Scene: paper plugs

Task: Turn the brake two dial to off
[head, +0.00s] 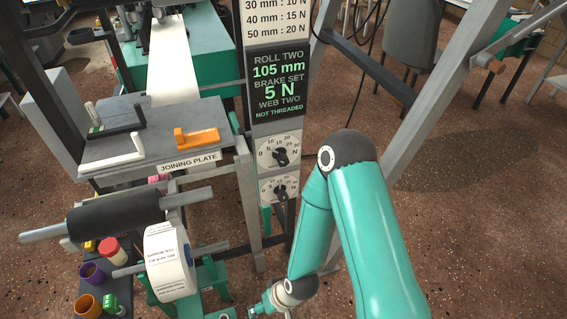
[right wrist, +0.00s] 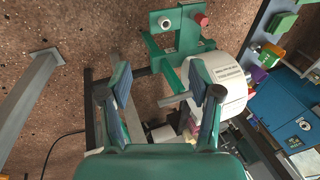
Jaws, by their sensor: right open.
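Two white round dials with dark knobs sit one above the other on the grey post: an upper dial (head: 280,153) and a lower dial (head: 280,188). Both have numbers around the rim, and the upper one shows an N. I cannot read which is brake two, nor where the knobs point. The display (head: 279,84) above reads roll two 105 mm, brake set 5 N, web two not threaded. In the right wrist view my right gripper (right wrist: 160,82) is open with nothing between its fingers. In the head view its arm reaches down below the dials. My left gripper is out of view.
A white paper roll (head: 168,258) hangs left of the post and also shows in the right wrist view (right wrist: 228,80). The joining plate (head: 108,160) holds an orange-handled tool (head: 197,138). A slanted grey beam (head: 435,95) stands right of the post. Cups (head: 88,304) stand lower left.

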